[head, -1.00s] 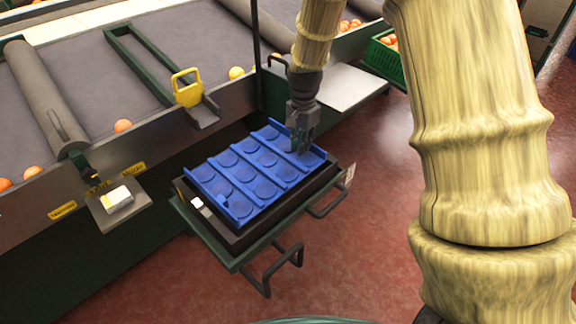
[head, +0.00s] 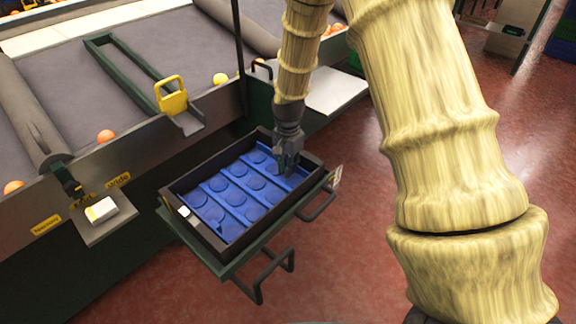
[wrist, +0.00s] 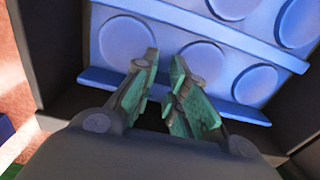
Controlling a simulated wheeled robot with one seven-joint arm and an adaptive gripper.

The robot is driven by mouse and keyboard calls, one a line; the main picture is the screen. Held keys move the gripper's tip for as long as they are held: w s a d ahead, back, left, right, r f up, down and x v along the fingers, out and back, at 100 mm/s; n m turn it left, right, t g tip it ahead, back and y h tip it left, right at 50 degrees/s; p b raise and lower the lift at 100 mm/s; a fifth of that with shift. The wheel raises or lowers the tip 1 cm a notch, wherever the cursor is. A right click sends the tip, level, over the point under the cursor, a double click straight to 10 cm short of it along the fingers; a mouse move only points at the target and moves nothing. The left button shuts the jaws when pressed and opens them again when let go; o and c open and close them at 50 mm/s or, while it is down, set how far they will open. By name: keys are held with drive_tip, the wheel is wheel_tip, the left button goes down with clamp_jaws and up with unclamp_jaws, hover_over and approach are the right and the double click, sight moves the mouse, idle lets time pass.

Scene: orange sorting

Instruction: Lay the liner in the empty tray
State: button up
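The blue liner (head: 240,195) with rows of round pockets lies down inside the dark tray (head: 206,240), with the tray's walls standing above it. The liner also fills the upper part of the wrist view (wrist: 125,40). My gripper (head: 288,170) is at the liner's far right end, inside the tray's edge. In the wrist view, the fingertips (wrist: 166,62) are a little apart, with blue liner showing between them and nothing seen pinched. The fingers hide part of the liner's end ridge.
The tray sits on a green stand (head: 237,267) with dark side handles. A sorting belt (head: 60,65) with several oranges runs behind. A yellow handle (head: 172,97) and a small white box (head: 101,209) are nearby. Red floor (head: 350,265) is open at the right.

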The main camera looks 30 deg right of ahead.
drive_tip(key=o, duration=0.4)
drive_tip(key=shift+o, duration=0.2)
drive_tip(key=shift+r, duration=0.1)
wheel_tip(320, 180, up, 12)
drive_tip(key=shift+p, duration=0.35)
